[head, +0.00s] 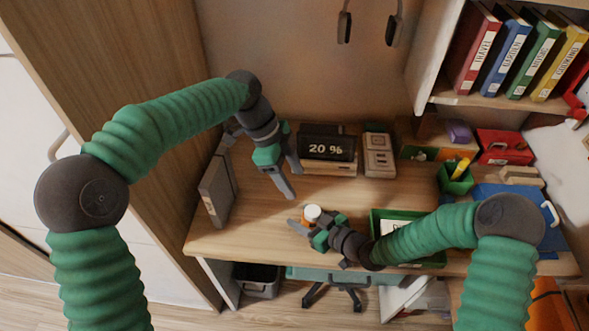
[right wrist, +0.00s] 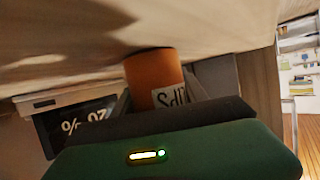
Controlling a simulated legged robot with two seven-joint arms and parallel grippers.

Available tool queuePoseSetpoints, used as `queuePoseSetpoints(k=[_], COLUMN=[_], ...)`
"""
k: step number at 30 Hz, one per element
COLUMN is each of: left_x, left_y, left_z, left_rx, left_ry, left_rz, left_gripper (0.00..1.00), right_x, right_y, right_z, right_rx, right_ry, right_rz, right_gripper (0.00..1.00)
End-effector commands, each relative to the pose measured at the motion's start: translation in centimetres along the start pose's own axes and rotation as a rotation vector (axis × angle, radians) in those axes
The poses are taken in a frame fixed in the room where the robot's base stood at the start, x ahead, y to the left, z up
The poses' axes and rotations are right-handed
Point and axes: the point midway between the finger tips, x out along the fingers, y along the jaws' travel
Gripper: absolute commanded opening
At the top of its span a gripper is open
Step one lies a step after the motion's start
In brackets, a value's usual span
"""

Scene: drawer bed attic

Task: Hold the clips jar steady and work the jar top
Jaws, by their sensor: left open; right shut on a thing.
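The clips jar (head: 307,224) is a small orange jar with a white jar top (head: 313,211), near the front of the wooden desk. My right gripper (head: 306,221) is shut on it from the right. In the right wrist view, which is upside down, the orange jar body (right wrist: 153,72) sits between the fingers with part of its label showing. Its base is at or very near the desk surface; its top is hidden there. My left gripper (head: 295,184) is open and empty, above and behind the jar, fingers pointing down, apart from the top.
A black display reading 20 % (head: 328,148) stands at the desk's back. A grey upright box (head: 217,188) is at the left. A green tray (head: 378,217) lies under my right arm. A green pen cup (head: 455,182) and red box (head: 504,146) are right. Desk left of the jar is clear.

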Motion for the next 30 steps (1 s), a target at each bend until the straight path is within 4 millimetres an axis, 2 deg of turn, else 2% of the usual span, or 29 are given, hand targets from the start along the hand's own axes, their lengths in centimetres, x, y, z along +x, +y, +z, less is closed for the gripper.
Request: queuePoseSetpoints(k=[1, 2, 7, 16, 19, 30], left_x=[0.0, 0.0, 0.0, 0.0, 0.0, 0.0], left_y=[0.0, 0.0, 0.0, 0.0, 0.0, 0.0], left_z=[0.0, 0.0, 0.0, 0.0, 0.0, 0.0], left_rx=[0.0, 0.0, 0.0, 0.0, 0.0, 0.0], left_ry=[0.0, 0.0, 0.0, 0.0, 0.0, 0.0], left_rz=[0.0, 0.0, 0.0, 0.0, 0.0, 0.0], left_gripper=[0.59, 0.59, 0.59, 0.59, 0.59, 0.59], right_x=[0.0, 0.0, 0.0, -0.1, -1.1, -9.9], right_y=[0.0, 0.0, 0.0, 0.0, 0.1, 0.2], right_z=[0.0, 0.0, 0.0, 0.0, 0.0, 0.1], right_rx=[0.0, 0.0, 0.0, 0.0, 0.0, 0.0], right_ry=[0.0, 0.0, 0.0, 0.0, 0.0, -0.001], right_rz=[0.0, 0.0, 0.0, 0.0, 0.003, 0.004], right_gripper=[0.05, 0.55, 0.76, 0.76, 0.76, 0.76])
